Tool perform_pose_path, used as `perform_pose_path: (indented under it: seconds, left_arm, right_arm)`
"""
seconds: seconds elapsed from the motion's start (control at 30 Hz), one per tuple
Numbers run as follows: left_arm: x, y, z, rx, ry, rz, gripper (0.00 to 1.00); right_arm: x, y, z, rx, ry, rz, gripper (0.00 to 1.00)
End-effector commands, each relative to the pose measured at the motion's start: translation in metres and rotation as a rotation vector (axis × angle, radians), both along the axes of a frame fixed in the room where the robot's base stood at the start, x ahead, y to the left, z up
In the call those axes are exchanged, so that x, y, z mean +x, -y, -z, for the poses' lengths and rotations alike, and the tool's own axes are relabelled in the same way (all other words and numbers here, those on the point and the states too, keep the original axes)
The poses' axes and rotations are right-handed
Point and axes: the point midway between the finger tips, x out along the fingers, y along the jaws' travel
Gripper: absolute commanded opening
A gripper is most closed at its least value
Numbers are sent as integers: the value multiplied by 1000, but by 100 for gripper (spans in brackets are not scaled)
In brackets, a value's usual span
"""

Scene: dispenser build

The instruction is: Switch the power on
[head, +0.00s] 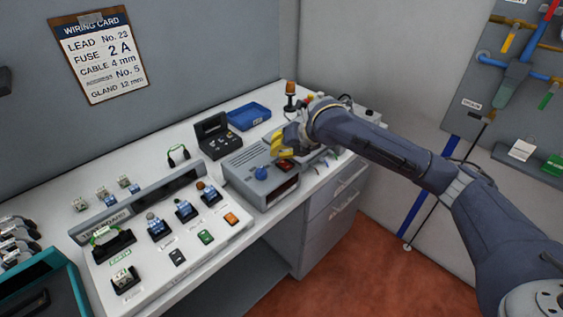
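A grey box (240,186) with a blue knob (262,173) and a dark red window stands on the white bench; it looks like the power unit. My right gripper (281,147), with yellow fingers, is over the far right part of this box, beyond the knob. Its fingertips are small here, and I cannot tell whether they touch anything or are open. The gripper and forearm hide part of the bench behind the box. My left gripper is not in view.
A white test board (146,260) with several blue-bodied parts and coloured rockers lies left of the box. A black open case (214,138) and a blue tray (249,116) stand behind. A wiring card (98,58) hangs on the wall. Red floor lies beyond the bench's front edge.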

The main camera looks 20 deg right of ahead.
Motion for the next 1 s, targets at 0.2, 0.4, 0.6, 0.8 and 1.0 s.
perform_pose_path:
  seconds: [0.2, 0.4, 0.6, 0.8, 1.0]
  left_arm:
    - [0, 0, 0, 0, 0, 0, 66]
    - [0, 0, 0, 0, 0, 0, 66]
    - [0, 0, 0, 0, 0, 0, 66]
    - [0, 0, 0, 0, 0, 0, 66]
    - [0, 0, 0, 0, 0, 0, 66]
  right_arm:
    - [0, 0, 0, 0, 0, 0, 0]
    - [0, 0, 0, 0, 0, 0, 0]
    - [0, 0, 1, 0, 0, 0, 0]
    - [1, 0, 6, -1, 0, 1, 0]
    - [1, -1, 9, 1, 0, 1, 0]
